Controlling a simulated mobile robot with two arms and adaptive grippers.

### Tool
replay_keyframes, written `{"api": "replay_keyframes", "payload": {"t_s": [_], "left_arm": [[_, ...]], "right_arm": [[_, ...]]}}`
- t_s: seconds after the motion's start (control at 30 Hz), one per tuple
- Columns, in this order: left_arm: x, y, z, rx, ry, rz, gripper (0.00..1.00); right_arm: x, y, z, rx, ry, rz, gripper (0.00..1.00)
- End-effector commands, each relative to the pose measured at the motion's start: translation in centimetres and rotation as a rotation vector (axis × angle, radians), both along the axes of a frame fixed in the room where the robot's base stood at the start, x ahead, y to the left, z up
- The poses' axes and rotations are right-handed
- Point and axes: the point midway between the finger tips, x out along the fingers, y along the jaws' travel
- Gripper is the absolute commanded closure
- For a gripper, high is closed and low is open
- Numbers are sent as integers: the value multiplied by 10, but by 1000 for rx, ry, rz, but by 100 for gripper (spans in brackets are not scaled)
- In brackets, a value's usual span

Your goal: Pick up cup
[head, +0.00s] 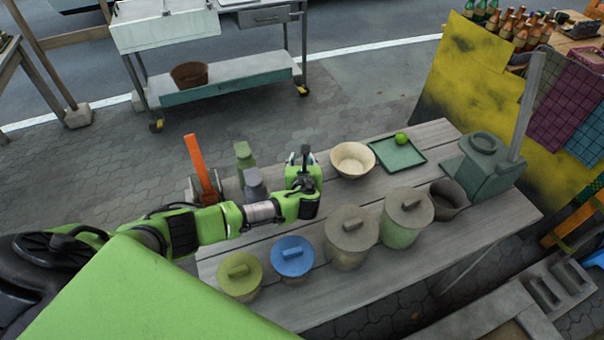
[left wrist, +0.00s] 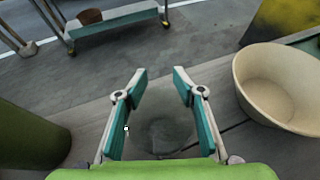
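My left gripper (head: 303,157) reaches over the wooden table from the left. In the left wrist view its two teal fingers (left wrist: 158,112) are spread apart. A greyish, see-through cup (left wrist: 165,136) shows low between them, upright on the table. I cannot tell whether either finger touches it. In the head view I cannot make the cup out; the gripper seems to hide it. My right gripper is in neither view.
Several lidded jars, including one with a blue lid (head: 292,257), line the near edge. A green tray (head: 397,155) lies farther right.

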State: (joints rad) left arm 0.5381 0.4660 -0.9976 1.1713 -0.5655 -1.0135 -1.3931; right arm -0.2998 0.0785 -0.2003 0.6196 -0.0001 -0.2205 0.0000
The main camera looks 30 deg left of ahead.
Motion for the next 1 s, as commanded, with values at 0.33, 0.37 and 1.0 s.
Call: {"api": "replay_keyframes", "payload": {"t_s": [0.33, 0.37, 1.0], "left_arm": [[0, 0, 0, 0, 1, 0, 94], [0, 0, 0, 0, 1, 0, 95], [0, 0, 3, -1, -2, -1, 97]], "right_arm": [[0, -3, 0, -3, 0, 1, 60], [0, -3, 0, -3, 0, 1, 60], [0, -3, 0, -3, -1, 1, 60]]}}
